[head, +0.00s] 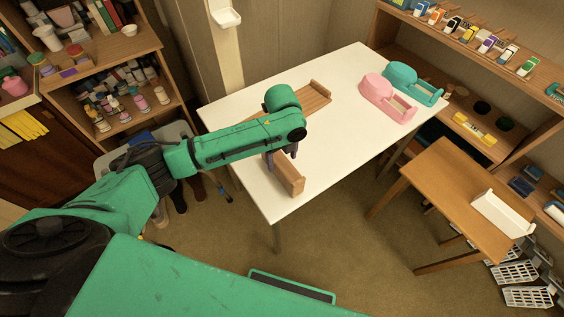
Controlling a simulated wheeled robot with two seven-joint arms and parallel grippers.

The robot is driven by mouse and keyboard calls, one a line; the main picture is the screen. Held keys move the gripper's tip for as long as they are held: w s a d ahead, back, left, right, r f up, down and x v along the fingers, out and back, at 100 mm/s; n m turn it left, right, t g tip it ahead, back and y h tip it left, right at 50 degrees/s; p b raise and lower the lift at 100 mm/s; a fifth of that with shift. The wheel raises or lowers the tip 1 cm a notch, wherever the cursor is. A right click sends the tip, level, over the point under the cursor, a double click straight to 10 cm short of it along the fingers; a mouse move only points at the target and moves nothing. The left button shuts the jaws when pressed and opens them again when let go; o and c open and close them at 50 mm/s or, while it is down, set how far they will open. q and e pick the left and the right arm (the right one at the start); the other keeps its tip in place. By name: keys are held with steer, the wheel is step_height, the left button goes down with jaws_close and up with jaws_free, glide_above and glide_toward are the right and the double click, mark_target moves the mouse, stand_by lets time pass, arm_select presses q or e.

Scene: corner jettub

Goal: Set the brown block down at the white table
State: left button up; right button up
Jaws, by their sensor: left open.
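The brown block (290,178) stands near the front corner of the white table (330,140). It seems to rest on the tabletop, close to the edge. My left gripper (282,156) is open just above and behind the block's upper part. The fingers partly overlap the block in the picture, so I cannot tell whether they touch it. My left arm hides part of the table's left side. My right gripper is not in view.
A wooden holder (317,98) lies behind my left wrist. Pink (378,92) and teal (402,77) dispensers stand at the table's far right. A small wooden table (455,190) carries a white holder (497,214). Shelves flank both sides. The tabletop's middle right is clear.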

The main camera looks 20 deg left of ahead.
mark_target(282, 163)
arm_select(q)
step_height(282, 163, up, 9)
steer(key=shift+r, duration=0.15)
stand_by(0.4)
